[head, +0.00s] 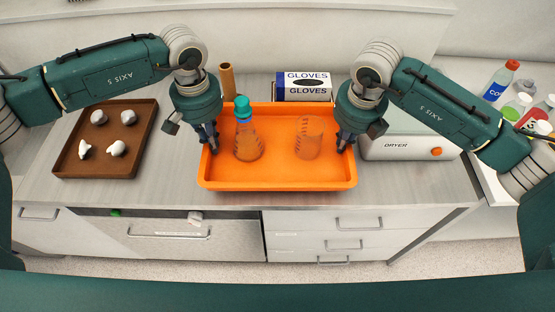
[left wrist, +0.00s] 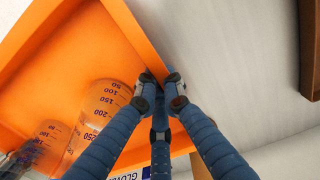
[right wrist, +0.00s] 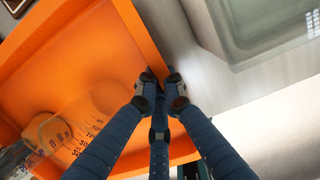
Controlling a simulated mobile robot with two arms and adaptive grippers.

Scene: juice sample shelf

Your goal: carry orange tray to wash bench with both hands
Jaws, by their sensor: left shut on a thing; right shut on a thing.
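The orange tray (head: 277,177) is at the middle of the grey counter in the head view. A conical flask with a teal cap (head: 247,141) stands in its left part and a clear beaker (head: 309,138) in its right part. My left gripper (head: 211,146) is shut on the tray's left wall, which shows between the fingers in the left wrist view (left wrist: 158,82). My right gripper (head: 344,146) is shut on the right wall, also seen in the right wrist view (right wrist: 160,82). I cannot tell whether the tray touches the counter.
A brown tray (head: 67,165) with several white lumps lies at the left. A glove box (head: 303,87) and a brown cylinder (head: 228,81) stand behind the orange tray. A white dryer (head: 400,147) is close at right, with several bottles (head: 501,80) beyond.

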